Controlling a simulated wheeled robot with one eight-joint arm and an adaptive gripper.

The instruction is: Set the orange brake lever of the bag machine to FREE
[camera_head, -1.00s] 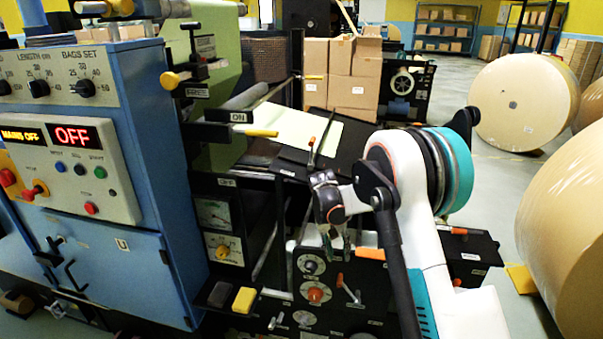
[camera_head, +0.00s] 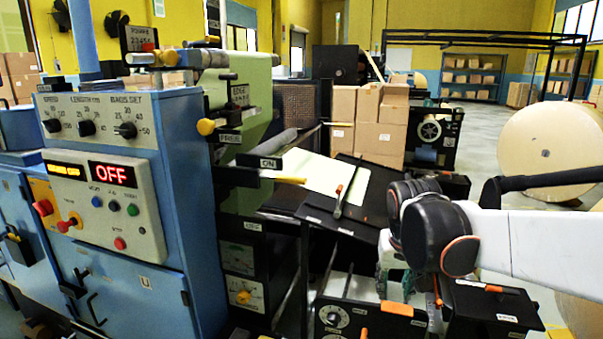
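The bag machine (camera_head: 185,190) fills the left and middle, with a blue cabinet and black side panels. A lever with an amber knob (camera_head: 206,126) sits beside a plate reading FREE (camera_head: 230,138). Below it, a yellow-orange handle (camera_head: 290,180) points right beside an ON plate (camera_head: 270,163). Orange handles show on the lower panel (camera_head: 397,308) and near my arm (camera_head: 437,290). I cannot tell for sure which is the brake lever. My gripper (camera_head: 394,286) hangs below my black wrist joints, above the lower panel; its fingers are mostly hidden and hard to make out.
A sloped black table (camera_head: 375,205) with a pale sheet lies behind my arm. Stacked cartons (camera_head: 368,120) stand behind it. A large kraft roll (camera_head: 550,140) stands at the right. The cabinet display (camera_head: 112,174) reads OFF. Open floor shows at the back right.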

